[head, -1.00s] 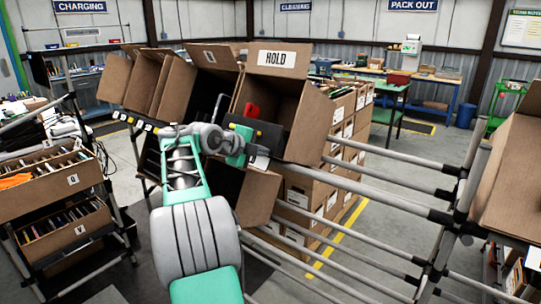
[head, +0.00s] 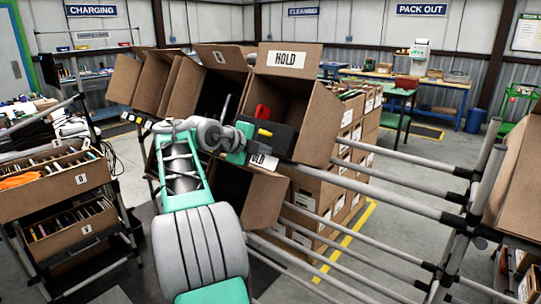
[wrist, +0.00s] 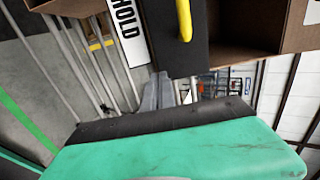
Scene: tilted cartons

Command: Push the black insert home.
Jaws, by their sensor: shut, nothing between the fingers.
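The black insert (head: 278,141), a dark block with a yellow handle (head: 264,132), sits low in the mouth of the tilted brown carton labelled HOLD (head: 318,125). In the wrist view the insert (wrist: 182,58) is at top centre, with its yellow handle on its face. How deep it sits is hard to tell. My gripper (head: 241,146) is just left of the insert in the head view; its fingertips are not clear there. In the wrist view the grey fingers of my gripper (wrist: 158,78) are together and empty, pointing just below the insert, apparently without touching it.
A red item (head: 263,112) stands in the HOLD carton behind the insert. Another open carton (head: 200,90) adjoins on the left. Metal rails (head: 410,195) run to the right. Stacked boxes (head: 355,130) stand behind. The carton's lower lip carries a partly hidden label (head: 263,160).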

